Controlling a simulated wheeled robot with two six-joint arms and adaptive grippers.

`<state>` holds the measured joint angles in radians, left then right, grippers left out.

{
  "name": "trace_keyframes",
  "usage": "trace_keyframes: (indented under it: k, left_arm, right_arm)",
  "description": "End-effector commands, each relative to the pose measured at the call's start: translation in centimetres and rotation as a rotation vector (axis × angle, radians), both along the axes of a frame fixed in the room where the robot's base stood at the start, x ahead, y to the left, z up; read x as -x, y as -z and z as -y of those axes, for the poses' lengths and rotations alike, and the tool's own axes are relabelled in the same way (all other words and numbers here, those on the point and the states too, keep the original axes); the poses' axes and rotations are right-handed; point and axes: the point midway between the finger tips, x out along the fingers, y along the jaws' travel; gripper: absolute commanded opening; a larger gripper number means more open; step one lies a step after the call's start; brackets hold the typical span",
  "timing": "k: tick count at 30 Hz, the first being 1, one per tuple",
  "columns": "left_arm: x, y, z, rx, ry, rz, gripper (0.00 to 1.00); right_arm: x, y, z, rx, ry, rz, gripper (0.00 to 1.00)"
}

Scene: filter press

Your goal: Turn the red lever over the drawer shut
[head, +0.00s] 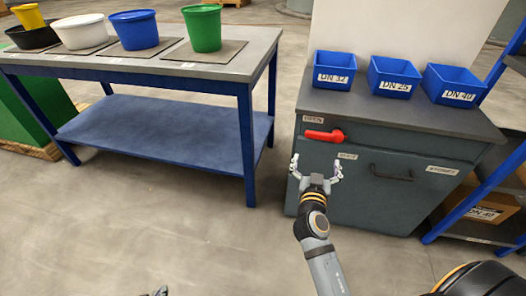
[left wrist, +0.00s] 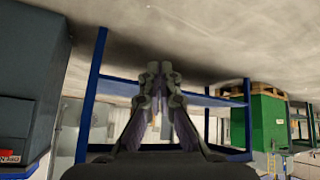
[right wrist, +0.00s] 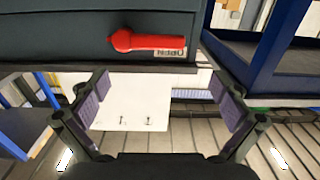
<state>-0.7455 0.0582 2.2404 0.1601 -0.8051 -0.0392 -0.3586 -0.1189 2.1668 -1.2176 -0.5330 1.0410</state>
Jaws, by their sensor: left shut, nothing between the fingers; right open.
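The red lever (head: 323,135) is on the front of the dark grey cabinet (head: 350,122). It lies about level, its handle pointing left under the OPEN label (head: 313,119). A second label (head: 347,156), too small to read surely, is below the lever's right end. The drawer front (head: 360,196) has a dark handle (head: 391,173). My right gripper (head: 316,165) is open and empty, below and apart from the lever. The lever (right wrist: 150,41) also shows beyond the open fingers in the right wrist view. My left gripper (left wrist: 160,75) is shut and empty; only its tips show at the head view's bottom edge.
Three blue bins (head: 393,77) stand on the cabinet top. A blue-legged table (head: 170,65) with several buckets is at the left, with clear floor before it. A blue rack (head: 480,195) with boxes is close to the cabinet's right side.

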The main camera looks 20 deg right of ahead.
Motion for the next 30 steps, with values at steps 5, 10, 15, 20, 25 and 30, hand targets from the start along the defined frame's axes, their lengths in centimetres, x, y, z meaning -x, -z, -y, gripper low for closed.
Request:
trace_keyframes:
  k: [5, 10, 15, 20, 25, 30]
  left_arm:
    - [0.0, -0.6, 0.1, 0.003, 0.002, 0.007, 0.0]
    - [1.0, 0.1, 0.2, 0.006, 0.006, -0.039, 0.0]
    - [2.0, 0.8, 0.3, 0.008, 0.009, -0.084, 0.0]
    - [1.3, 0.5, 0.3, 0.006, 0.008, -0.054, 0.0]
    - [0.4, -0.2, 0.2, 0.004, 0.004, -0.015, 0.0]
    - [0.3, -0.3, 0.1, 0.003, 0.004, -0.009, 0.0]
  right_arm:
    - [0.2, -1.1, 0.3, 0.003, 0.013, 0.03, 1.0]
    - [-1.5, -1.3, 1.2, 0.008, 0.009, 0.031, 1.0]
    - [-4.6, -1.3, 3.3, 0.009, 0.011, 0.028, 1.0]
    - [-7.2, -1.1, 4.8, 0.005, 0.011, 0.029, 1.0]
    - [-8.5, -1.0, 5.6, 0.002, 0.011, 0.027, 1.0]
    - [-8.7, -1.0, 5.7, 0.002, 0.011, 0.026, 1.0]
